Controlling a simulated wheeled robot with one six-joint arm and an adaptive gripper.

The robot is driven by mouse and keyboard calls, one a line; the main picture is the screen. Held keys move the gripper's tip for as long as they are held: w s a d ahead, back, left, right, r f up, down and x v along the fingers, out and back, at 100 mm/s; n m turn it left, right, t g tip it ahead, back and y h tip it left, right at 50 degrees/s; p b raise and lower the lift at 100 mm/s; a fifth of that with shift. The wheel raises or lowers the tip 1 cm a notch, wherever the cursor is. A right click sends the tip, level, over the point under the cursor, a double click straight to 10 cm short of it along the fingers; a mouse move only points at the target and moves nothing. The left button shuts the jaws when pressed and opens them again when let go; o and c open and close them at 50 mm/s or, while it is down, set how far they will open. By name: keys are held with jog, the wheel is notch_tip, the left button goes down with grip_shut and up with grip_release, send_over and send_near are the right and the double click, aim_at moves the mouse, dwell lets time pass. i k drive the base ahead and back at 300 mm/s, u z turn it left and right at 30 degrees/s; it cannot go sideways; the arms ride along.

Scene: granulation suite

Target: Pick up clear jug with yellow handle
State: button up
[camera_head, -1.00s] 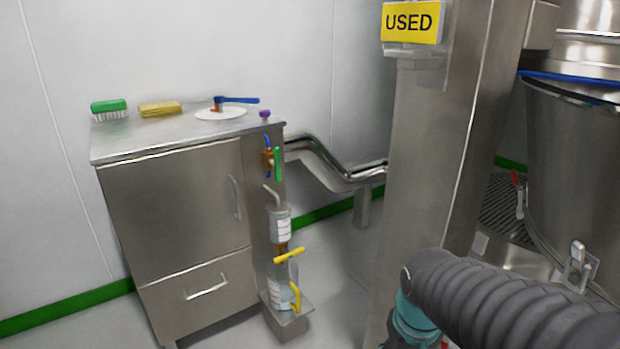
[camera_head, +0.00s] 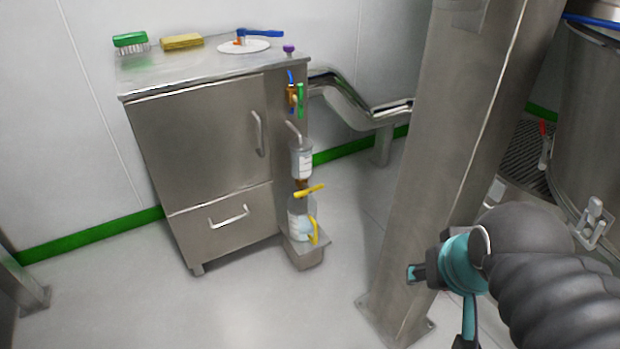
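The clear jug (camera_head: 299,222) with a yellow handle (camera_head: 314,231) stands upright on a small metal ledge (camera_head: 306,262) low on the right side of a steel cabinet. A yellow lever (camera_head: 309,190) and a metal-and-clear cylinder (camera_head: 301,158) are right above it. The jug's top is partly hidden by the lever. My gripper (camera_head: 440,303) is at the lower right, in front of the steel column and well apart from the jug. Its teal-lined fingers look spread, with nothing seen between them; the lower finger runs to the picture's bottom edge.
The steel cabinet (camera_head: 200,150) carries a green brush (camera_head: 130,42), a yellow sponge (camera_head: 181,41) and a white disc (camera_head: 258,46) with a blue-handled tool. The steel column (camera_head: 425,170) stands between jug and arm. Floor in front of the cabinet is clear.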

aim_at(306, 223)
jog(key=u, duration=2.3)
jog(key=k, duration=0.95)
jog(key=z, duration=1.8)
jog(key=i, duration=0.5)
jog(key=u, duration=0.1)
